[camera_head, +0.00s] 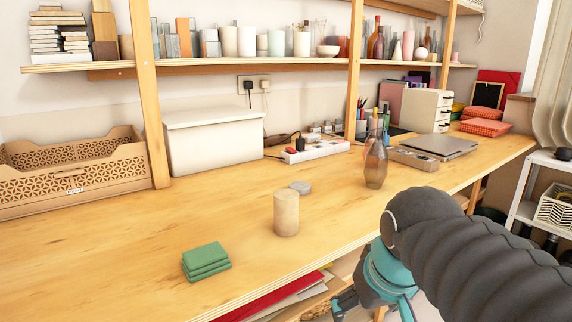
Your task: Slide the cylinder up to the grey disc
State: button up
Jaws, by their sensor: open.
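The cylinder (286,215) is pale wood-coloured and stands upright on the wooden worktop. The grey disc (301,186) lies flat just behind it and slightly to the right. The cylinder's top overlaps the disc's near edge in the picture, so I cannot tell how wide the gap between them is. My gripper (374,306) is low in the picture, right of the cylinder and in front of the worktop's front edge. It is open and apart from the cylinder. Its fingertips are partly cut off by the bottom edge of the picture.
A green folded stack (206,261) lies left of the cylinder, near the front. A brown glass vase (375,165) stands to the right. A white power strip (314,151) and a white box (214,138) are behind. The worktop immediately around the cylinder is clear.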

jog(key=w+a+r+n+g, duration=0.2)
jog(key=w+a+r+n, duration=0.2)
jog(key=w+r, duration=0.8)
notch_tip(320, 180, up, 5)
jog(key=n+g, duration=0.3)
send_over(286, 218)
jog(key=w, duration=0.2)
jog(key=shift+d+f, duration=0.1)
jog(key=shift+d, duration=0.3)
jog(key=shift+w+a+n, duration=0.35)
jog(key=shift+n, duration=0.15)
notch_tip(286, 218, down, 14)
jog(key=shift+r+b, duration=0.15)
jog(key=shift+b, duration=1.1)
jog(key=c, duration=1.5)
jog(key=shift+o, duration=0.2)
